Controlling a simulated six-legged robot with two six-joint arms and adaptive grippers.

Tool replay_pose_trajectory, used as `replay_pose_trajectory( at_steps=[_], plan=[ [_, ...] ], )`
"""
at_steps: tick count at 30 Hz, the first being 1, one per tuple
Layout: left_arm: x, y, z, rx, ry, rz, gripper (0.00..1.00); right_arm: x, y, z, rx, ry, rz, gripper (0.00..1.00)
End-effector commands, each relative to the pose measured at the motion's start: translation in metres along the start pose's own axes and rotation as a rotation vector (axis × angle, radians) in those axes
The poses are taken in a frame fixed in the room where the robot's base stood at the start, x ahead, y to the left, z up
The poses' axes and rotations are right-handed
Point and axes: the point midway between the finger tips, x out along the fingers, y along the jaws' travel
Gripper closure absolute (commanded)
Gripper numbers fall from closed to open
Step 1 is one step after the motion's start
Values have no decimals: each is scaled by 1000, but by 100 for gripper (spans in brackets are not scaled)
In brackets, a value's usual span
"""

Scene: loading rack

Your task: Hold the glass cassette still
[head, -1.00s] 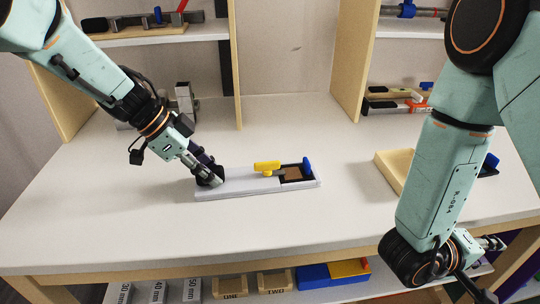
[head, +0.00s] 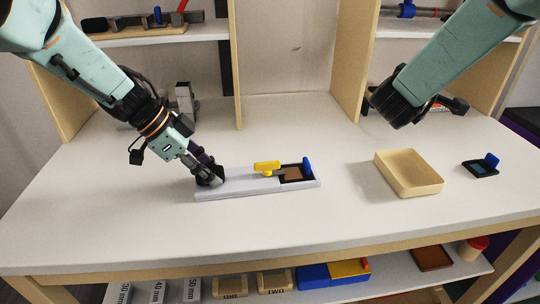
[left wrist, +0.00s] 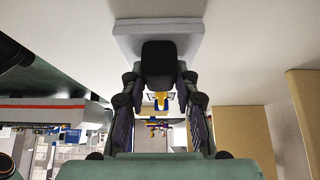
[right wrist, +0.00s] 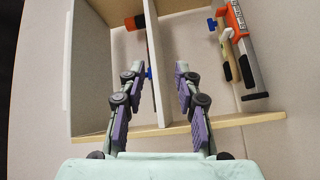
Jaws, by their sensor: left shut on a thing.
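The glass cassette (head: 240,183) is a long, low, light grey piece lying flat on the white table. It has a yellow knob (head: 267,167) near its middle, and a dark framed opening with a brown panel and a blue tab (head: 307,164) at its right end. My left gripper (head: 210,178) is shut on its left end; its fingertips hide that end. In the left wrist view the cassette's pale body (left wrist: 128,38) shows beyond the dark pad between my fingers. My right gripper (right wrist: 153,72) is open and empty, in front of the right shelf.
An empty pale tray (head: 432,186) stands right of the cassette. A small black piece with a blue tab (head: 482,168) lies farther right. Tools sit on a shelf (right wrist: 233,45) at the back right. Labelled blocks (head: 155,292) stand below. The front table is clear.

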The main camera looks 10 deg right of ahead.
Motion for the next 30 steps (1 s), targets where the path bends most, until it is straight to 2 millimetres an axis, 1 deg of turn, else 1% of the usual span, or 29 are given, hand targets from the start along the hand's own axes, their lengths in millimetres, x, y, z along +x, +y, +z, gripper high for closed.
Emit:
replay_pose_trajectory(
  at_steps=[1, 2, 3, 5, 6, 7, 8, 9, 11, 12, 14, 15, 16, 17, 20, 23, 25, 30],
  plan=[
    [1, 0, 1, 0, -1, 2, 100, 6, 26, -25, 11, 72, 42, 67],
    [1, 0, 1, 0, -1, 2, 100, 8, 40, -40, 11, 115, 65, 67],
    [1, 0, 1, -1, -1, 2, 100, 10, 60, -59, 9, 173, 98, 67],
    [1, 0, 1, -1, -1, 2, 100, 10, 91, -86, 3, 258, 152, 67],
    [1, 0, 1, -1, -1, 2, 100, 9, 112, -103, -4, 311, 191, 67],
    [1, 0, 1, -1, -1, 2, 100, 8, 128, -115, -13, 350, 220, 67],
    [1, 0, 1, -1, -1, 2, 100, 5, 145, -126, -22, 387, 251, 67],
    [1, 0, 1, -1, -1, 2, 100, 1, 166, -141, -36, 435, 292, 67],
    [1, 0, 1, -1, -1, 2, 100, -7, 198, -161, -63, 504, 354, 67],
    [1, 0, 1, -1, -1, 2, 100, -13, 218, -174, -84, 546, 393, 67],
    [1, 0, 1, -1, -1, 2, 100, -23, 246, -192, -125, 608, 443, 67],
    [1, 1, 1, -1, -1, 2, 100, -30, 262, -204, -159, 649, 466, 67],
    [1, 1, 1, -1, -1, 2, 100, -33, 266, -212, -186, 675, 464, 67],
    [1, 1, 1, -1, -1, 2, 100, -34, 264, -218, -209, 694, 445, 67],
    [1, 1, 1, 0, -1, 2, 100, -33, 246, -231, -263, 734, 352, 67],
    [1, 0, 0, 0, -1, 1, 100, -30, 215, -238, -299, 757, 220, 67],
    [1, 0, 0, 0, -1, 1, 100, -29, 190, -242, -319, 768, 116, 67],
    [1, 0, 0, -1, -1, 1, 100, -35, 127, -244, -364, 793, -143, 67]
  ],
)
